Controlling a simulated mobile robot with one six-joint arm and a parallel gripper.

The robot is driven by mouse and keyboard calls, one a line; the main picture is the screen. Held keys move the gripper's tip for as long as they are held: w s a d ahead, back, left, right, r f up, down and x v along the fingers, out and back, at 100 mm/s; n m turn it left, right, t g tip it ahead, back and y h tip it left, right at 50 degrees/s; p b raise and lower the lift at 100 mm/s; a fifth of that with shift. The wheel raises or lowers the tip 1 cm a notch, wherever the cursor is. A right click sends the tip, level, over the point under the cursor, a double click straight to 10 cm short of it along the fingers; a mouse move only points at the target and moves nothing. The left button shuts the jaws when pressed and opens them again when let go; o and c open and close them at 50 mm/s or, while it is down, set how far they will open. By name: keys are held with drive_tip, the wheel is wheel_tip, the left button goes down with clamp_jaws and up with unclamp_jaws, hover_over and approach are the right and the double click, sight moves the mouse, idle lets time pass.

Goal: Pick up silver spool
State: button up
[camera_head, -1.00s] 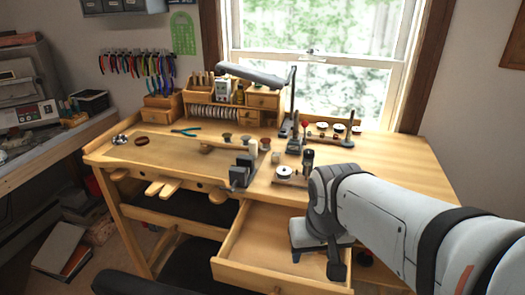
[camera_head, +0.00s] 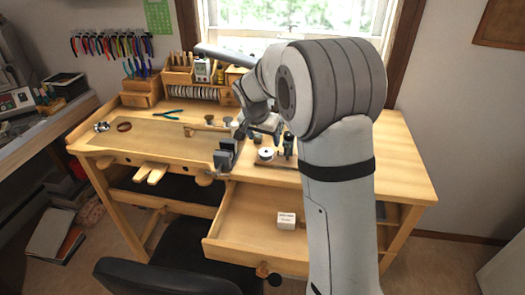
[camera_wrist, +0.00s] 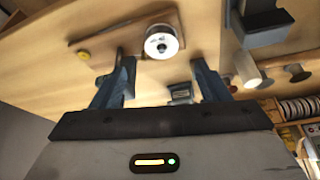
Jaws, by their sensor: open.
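A round spool (camera_head: 265,154) with a pale, silvery-white face and dark centre lies on the workbench near its front edge. It also shows in the wrist view (camera_wrist: 162,42), beyond and between my fingertips, apart from them. My gripper (camera_wrist: 163,72) is open, with nothing held between its fingers. In the head view my gripper (camera_head: 265,130) hangs over the bench, just behind the spool, and is partly hidden by my arm. Smaller grey-topped spools (camera_wrist: 298,72) stand to the right in the wrist view. I cannot tell for certain which spool is the silver one.
A dark vise (camera_head: 226,155) stands left of the spool at the bench edge; it shows upper right in the wrist view (camera_wrist: 262,20). An open drawer (camera_head: 232,222) juts out below, with a white box (camera_head: 287,220) inside. The bench's right side (camera_head: 400,165) looks clear.

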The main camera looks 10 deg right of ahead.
sight(265, 150)
drive_tip(key=x, duration=0.2)
drive_tip(key=p+x, duration=0.1)
drive_tip(key=x, duration=0.2)
drive_tip(key=p+x, duration=0.1)
drive_tip(key=x, duration=0.1)
drive_tip(key=shift+w+a+f, duration=0.15)
drive_tip(key=shift+w+f, duration=0.05)
drive_tip(key=shift+f, duration=0.2)
drive_tip(key=shift+c, duration=0.2)
drive_tip(key=c, duration=1)
drive_tip(key=shift+c, duration=0.2)
